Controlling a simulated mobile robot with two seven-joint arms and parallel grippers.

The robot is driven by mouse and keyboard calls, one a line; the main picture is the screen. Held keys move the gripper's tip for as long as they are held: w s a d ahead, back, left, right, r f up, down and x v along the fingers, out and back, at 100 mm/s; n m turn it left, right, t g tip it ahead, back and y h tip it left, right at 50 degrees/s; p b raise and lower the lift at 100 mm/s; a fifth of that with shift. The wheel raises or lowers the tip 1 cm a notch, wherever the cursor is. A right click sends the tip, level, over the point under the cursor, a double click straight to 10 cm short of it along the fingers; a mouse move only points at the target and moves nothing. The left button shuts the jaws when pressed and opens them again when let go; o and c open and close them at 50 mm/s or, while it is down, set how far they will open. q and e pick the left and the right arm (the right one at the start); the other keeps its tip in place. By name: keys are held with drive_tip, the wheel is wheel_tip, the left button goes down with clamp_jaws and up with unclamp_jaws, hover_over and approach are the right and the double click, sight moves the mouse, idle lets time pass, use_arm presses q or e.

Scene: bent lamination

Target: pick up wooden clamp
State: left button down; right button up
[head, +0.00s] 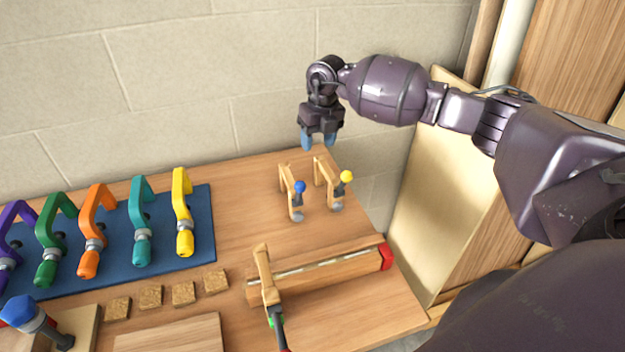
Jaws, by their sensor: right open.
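Two small wooden clamps stand near the back right of the workbench: one with a blue knob (285,180) and, to its right, one with a yellow knob (321,172). A larger wooden bar clamp (264,270) with a dark, green-banded handle stands across the front of a wooden bar. My right gripper (319,144) is open and empty, its blue fingertips pointing down. In the picture it is just above the two small clamps, near the bench's back edge; its exact height is hard to tell. My left gripper is not in view.
Several coloured clamps (93,229) stand on a blue mat (203,225) at left. Small cork blocks (183,293) lie in front of it. A red-ended wooden bar (340,267) lies at right. A blue-headed tool (35,320) is at bottom left. A block wall (170,70) rises behind.

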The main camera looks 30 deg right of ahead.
sight(328, 169)
drive_tip(key=shift+s+d+m+g+h, duration=0.4)
drive_tip(key=shift+s+d, duration=0.65)
wheel_tip(328, 169, down, 6)
drive_tip(key=shift+w+a+r, duration=0.1)
drive_tip(key=shift+w+a, duration=0.05)
wheel_tip(328, 169, down, 5)
drive_tip(key=shift+p, duration=0.35)
drive_tip(key=c, duration=1)
